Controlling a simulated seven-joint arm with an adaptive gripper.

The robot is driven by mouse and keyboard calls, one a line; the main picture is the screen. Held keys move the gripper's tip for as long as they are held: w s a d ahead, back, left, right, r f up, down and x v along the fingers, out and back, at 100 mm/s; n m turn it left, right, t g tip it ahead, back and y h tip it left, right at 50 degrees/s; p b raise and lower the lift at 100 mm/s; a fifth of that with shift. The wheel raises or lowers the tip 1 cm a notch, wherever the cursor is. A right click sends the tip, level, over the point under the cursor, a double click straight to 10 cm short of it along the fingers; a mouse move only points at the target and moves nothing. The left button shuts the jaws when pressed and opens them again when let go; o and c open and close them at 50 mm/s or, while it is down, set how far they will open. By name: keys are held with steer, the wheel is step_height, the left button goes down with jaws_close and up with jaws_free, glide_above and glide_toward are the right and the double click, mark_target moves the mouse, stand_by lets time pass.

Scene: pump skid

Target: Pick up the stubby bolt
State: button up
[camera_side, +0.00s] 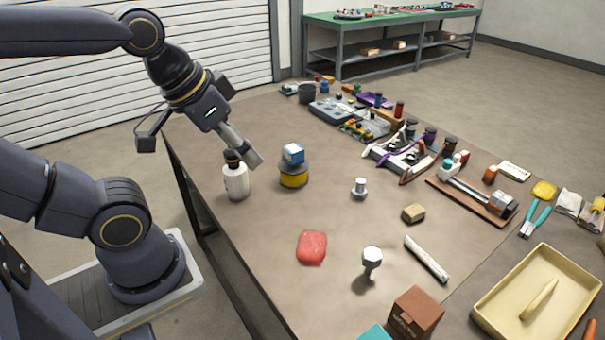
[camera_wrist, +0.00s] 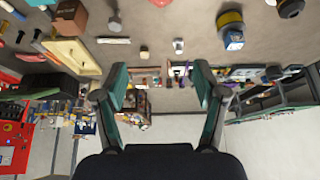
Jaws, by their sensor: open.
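Two pale metal bolts stand on the brown table. The shorter one, which looks like the stubby bolt (camera_side: 360,188), is near the middle of the table; it also shows in the wrist view (camera_wrist: 178,46). A larger bolt with a hexagonal head (camera_side: 372,260) stands nearer the front and shows at the top of the wrist view (camera_wrist: 114,20). My gripper (camera_side: 246,157) is at the table's left side, above and left of both bolts and well apart from them. In the wrist view its green-padded fingers (camera_wrist: 160,80) are spread, with nothing between them.
A white bottle with a dark cap (camera_side: 236,182) stands close by my gripper. A yellow-and-dark round item (camera_side: 293,175) with a blue block on top (camera_side: 292,153) stands between gripper and stubby bolt. A red lump (camera_side: 312,247), sponge (camera_side: 413,213) and white tube (camera_side: 427,259) lie around the bolts.

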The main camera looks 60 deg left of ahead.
steer(key=shift+c, duration=0.6)
